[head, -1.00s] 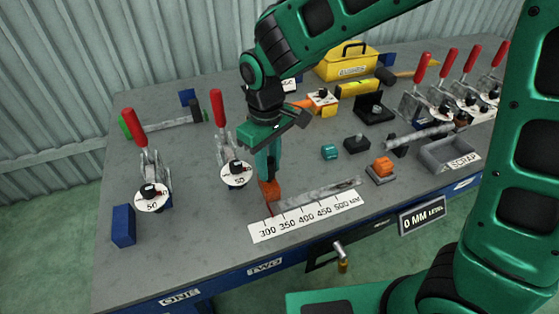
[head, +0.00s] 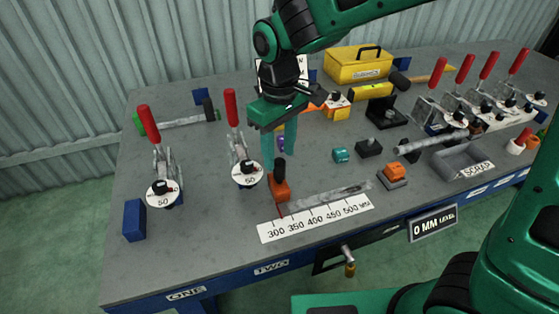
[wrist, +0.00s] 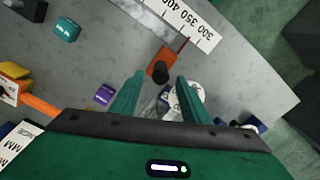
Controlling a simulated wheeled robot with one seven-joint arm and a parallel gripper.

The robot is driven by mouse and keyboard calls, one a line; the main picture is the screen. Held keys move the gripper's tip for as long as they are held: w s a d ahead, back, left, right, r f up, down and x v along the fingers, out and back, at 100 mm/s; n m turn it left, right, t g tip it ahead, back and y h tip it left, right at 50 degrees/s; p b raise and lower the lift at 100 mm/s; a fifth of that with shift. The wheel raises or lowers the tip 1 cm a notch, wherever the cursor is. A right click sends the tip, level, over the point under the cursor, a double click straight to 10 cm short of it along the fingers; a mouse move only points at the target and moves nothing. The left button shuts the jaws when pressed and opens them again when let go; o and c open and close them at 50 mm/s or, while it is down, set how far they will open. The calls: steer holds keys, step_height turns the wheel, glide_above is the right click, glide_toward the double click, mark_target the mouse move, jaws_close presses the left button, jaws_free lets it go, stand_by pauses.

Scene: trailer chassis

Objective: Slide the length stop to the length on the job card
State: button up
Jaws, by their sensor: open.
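The length stop (head: 280,188) is an orange block with a black knob and a thin red pointer, at the left end of a grey rail (head: 330,195). Its pointer is by the 300 end of the white millimetre scale (head: 315,219). In the wrist view the stop (wrist: 162,61) stands just beyond my fingertips, its knob in line with the gap. My gripper (head: 279,155) is open and empty, behind and above the stop; it also shows in the wrist view (wrist: 158,84). A white card at the wrist view's lower left (wrist: 15,143) shows "MM"; its figure is unreadable.
A blue block (head: 134,220) is at the left edge. Right are an orange-topped button (head: 394,174), a teal block (head: 341,156) and a scrap tray (head: 462,163).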

steer(key=shift+r, duration=2.8)
